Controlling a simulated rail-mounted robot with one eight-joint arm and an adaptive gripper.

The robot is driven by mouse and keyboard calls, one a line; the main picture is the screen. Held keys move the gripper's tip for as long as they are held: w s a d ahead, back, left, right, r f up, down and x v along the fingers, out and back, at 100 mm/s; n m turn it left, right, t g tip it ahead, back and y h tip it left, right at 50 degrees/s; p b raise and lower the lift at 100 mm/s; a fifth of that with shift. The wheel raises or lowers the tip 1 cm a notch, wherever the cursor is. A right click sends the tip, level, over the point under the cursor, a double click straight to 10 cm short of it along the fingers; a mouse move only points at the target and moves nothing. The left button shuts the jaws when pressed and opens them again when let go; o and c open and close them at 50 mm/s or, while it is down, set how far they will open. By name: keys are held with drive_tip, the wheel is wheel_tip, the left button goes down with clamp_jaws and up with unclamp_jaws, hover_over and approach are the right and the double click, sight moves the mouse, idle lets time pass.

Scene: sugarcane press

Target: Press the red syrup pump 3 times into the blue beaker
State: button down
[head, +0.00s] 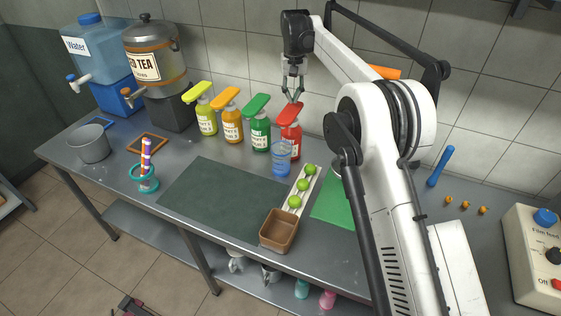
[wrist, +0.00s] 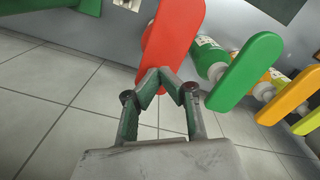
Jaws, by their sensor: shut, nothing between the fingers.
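The red syrup pump (head: 290,118) stands at the right end of the row of syrup bottles against the tiled wall. Its flat red top also fills the upper middle of the wrist view (wrist: 172,38). The blue beaker (head: 281,157) stands on the table just in front of the red pump, below its spout side. My gripper (head: 294,99) points down at the red pump's top, with its fingertips at or just above it; I cannot tell whether they touch. In the wrist view the fingertips (wrist: 160,72) are together and hold nothing, overlapping the red top.
Green (head: 258,122), orange (head: 229,118) and yellow (head: 202,108) pumps stand left of the red one. Several green limes lie in a white tray (head: 292,212) near a brown box (head: 279,232). A dark mat (head: 215,195) lies clear at front. A tea dispenser (head: 156,65) stands back left.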

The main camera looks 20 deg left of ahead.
sight(292, 108)
drive_tip(key=shift+f, duration=0.25)
drive_tip(key=shift+f+b, duration=1.4)
drive_tip(key=shift+f, duration=1)
drive_tip(key=shift+r, duration=0.15)
drive_tip(key=shift+r+p, duration=1.45)
drive_tip(key=shift+r, duration=1.05)
wheel_tip(292, 108, up, 6)
drive_tip(key=p, duration=0.3)
drive_tip(key=shift+p, duration=0.35)
